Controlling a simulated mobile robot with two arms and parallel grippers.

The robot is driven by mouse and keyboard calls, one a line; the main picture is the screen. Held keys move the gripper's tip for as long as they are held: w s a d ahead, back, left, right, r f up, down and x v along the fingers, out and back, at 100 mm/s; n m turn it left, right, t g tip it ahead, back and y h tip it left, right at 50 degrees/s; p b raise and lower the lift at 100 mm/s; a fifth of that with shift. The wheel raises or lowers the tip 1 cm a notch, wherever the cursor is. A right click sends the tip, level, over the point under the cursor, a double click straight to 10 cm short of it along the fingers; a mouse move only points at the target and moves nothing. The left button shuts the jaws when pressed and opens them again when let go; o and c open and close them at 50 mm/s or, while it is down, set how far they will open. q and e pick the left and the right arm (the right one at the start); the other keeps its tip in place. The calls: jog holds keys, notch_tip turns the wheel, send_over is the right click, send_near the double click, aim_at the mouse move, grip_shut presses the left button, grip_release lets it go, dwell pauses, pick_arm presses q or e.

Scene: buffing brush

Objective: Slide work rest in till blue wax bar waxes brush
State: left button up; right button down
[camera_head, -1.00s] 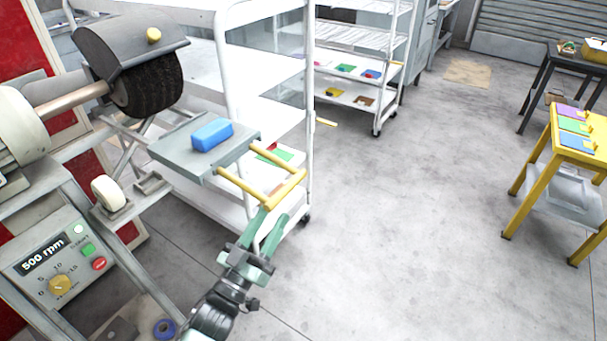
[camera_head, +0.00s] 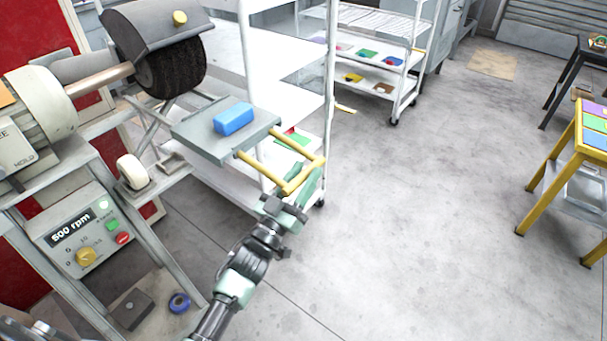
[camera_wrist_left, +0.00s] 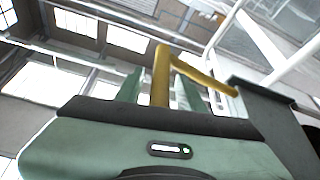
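The blue wax bar (camera_head: 233,119) lies on the grey work rest (camera_head: 203,138). The dark round brush (camera_head: 178,70) sits under its hood, behind and left of the bar, with a visible gap between them. A yellow U-shaped handle (camera_head: 308,175) sticks out from the front of the rest. My left gripper (camera_head: 298,186) is at the handle's outer crossbar. In the left wrist view, the yellow handle (camera_wrist_left: 161,75) stands between its two green fingers, and small gaps show on both sides, so the gripper looks open around it. My right gripper is out of view.
A small white roller (camera_head: 131,172) is beside the rest. A white shelf rack (camera_head: 331,100) stands close behind the handle. The floor to the right is clear up to a yellow table (camera_head: 552,170).

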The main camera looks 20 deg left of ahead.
pick_arm(q)
grip_shut()
dwell(1.2)
